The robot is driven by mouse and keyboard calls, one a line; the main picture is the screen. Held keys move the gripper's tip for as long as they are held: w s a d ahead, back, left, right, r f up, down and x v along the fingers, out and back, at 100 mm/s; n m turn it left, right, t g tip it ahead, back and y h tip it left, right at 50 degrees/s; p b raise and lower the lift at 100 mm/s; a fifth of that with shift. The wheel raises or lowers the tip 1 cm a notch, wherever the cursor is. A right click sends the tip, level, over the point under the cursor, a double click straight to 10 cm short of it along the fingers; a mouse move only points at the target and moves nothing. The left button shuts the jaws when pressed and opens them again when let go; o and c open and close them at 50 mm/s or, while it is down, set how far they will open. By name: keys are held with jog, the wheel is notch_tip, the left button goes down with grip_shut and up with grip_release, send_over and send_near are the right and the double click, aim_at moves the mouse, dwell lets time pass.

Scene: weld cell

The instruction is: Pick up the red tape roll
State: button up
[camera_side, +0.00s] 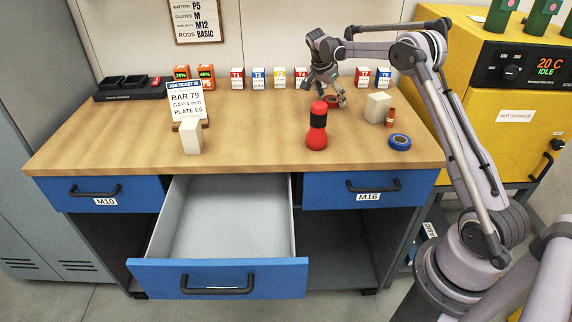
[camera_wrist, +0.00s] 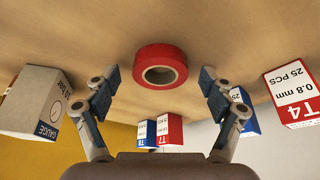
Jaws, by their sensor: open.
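The red tape roll (camera_wrist: 160,52) lies flat on the wooden workbench in the wrist view, with its dark centre hole showing. In the side view the red tape roll (camera_side: 331,101) is partly hidden behind my gripper's fingers. My gripper (camera_side: 333,97) is over the back right part of the bench, pointing down. In the wrist view my gripper (camera_wrist: 160,82) has its fingers spread wide, one on each side of the roll's image. No contact with the roll shows.
A red-and-black bottle (camera_side: 317,125) stands in front. Several labelled boxes (camera_side: 259,78) line the back. An open drawer (camera_side: 220,277) juts out.

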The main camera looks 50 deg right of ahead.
jog(key=c, duration=1.1)
jog(key=shift+r, duration=0.1)
